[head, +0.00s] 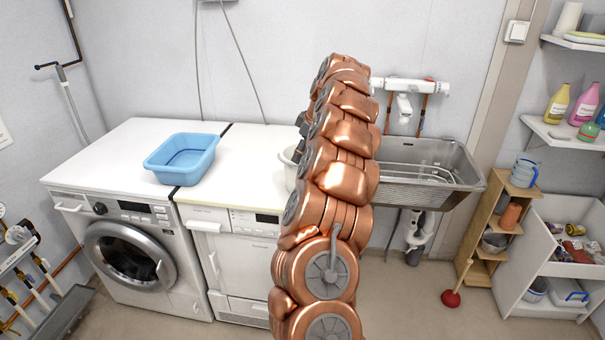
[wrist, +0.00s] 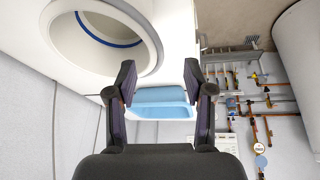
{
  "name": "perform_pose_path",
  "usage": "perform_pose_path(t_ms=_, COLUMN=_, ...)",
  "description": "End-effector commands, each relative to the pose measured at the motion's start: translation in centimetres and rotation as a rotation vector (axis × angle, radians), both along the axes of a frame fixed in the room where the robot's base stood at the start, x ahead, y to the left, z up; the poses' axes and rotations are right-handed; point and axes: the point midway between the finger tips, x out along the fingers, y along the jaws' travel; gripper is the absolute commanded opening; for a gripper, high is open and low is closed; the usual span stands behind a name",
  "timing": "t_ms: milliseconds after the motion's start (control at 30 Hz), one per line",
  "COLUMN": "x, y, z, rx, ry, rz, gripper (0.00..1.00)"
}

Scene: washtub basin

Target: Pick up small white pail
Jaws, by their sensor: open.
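The small white pail (wrist: 100,55) shows in the wrist view at the upper left. It is round, with its open mouth towards the camera and a blue line inside. In the head view only a pale sliver of the pail (head: 288,168) shows on the white top; my copper arm hides the rest. My gripper (wrist: 160,80) is open and empty in the wrist view. Its left finger overlaps the pail's lower right edge in the picture; I cannot tell whether they touch. In the head view my gripper is mostly hidden behind my arm.
A blue basin (head: 182,157) stands on the washing machine (head: 130,250), left of the pail. A metal sink (head: 425,170) is to the right, below a tap (head: 405,107). A wooden shelf (head: 490,220) stands farther right. A red plunger (head: 452,298) stands on the floor.

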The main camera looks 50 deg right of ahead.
Motion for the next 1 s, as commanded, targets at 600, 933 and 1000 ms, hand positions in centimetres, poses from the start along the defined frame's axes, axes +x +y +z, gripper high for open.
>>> perform_pose_path(t_ms=600, x=2.7, y=0.0, z=-5.0, rx=0.004, ry=0.003, rz=0.002, gripper=0.52)
perform_pose_path(t_ms=933, x=2.9, y=0.0, z=-5.8, rx=0.002, ry=0.001, rz=0.001, gripper=0.48)
perform_pose_path(t_ms=1000, x=2.9, y=0.0, z=-5.8, rx=0.002, ry=0.001, rz=0.001, gripper=0.41)
